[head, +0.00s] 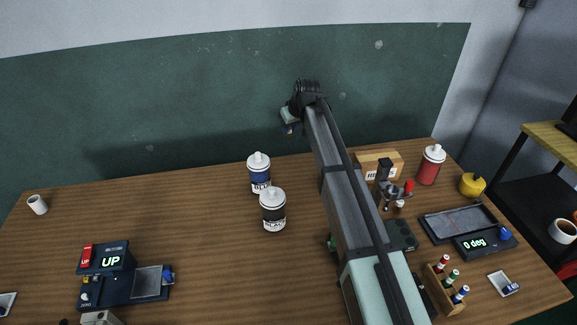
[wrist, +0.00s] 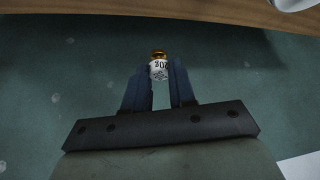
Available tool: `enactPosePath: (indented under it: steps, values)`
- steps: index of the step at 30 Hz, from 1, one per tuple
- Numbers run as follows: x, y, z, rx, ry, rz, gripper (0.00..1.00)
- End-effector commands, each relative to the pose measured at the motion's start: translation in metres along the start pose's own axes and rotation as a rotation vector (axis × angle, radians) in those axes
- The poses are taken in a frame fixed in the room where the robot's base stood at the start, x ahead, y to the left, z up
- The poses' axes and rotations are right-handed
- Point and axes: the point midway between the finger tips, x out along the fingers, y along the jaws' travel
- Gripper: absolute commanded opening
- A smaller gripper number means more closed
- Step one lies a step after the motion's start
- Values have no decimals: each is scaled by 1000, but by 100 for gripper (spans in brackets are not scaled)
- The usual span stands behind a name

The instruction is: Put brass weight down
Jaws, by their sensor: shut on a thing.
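My gripper (wrist: 157,66) is shut on the brass weight (wrist: 158,70), a small piece with a brass-coloured top and a white label with dark print. The weight sits between the two blue fingers in the wrist view. In the head view my gripper (head: 288,129) is raised far out over the back of the table, in front of the green wall. The weight cannot be made out there. The wrist view looks past the fingers at the green wall, with the wooden table edge along the top.
A dark blue device (head: 90,292) reading UP stands front left on the table (head: 195,235). Blue-labelled (head: 260,178) and black-labelled (head: 273,212) bottles stand near the middle. A red bottle (head: 430,168), tray (head: 462,221) and vial rack (head: 441,290) are right of my arm. The left-centre table is clear.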

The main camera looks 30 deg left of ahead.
Motion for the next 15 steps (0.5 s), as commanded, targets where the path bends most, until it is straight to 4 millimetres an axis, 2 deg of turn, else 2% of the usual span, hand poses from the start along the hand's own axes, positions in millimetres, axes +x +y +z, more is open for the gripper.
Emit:
enactPosePath:
  steps: [3,11,15]
  values:
    - [18,0,10,0,-2,-1,0]
    - [39,0,21,0,-1,-1,0]
    - [55,0,31,0,-2,-1,0]
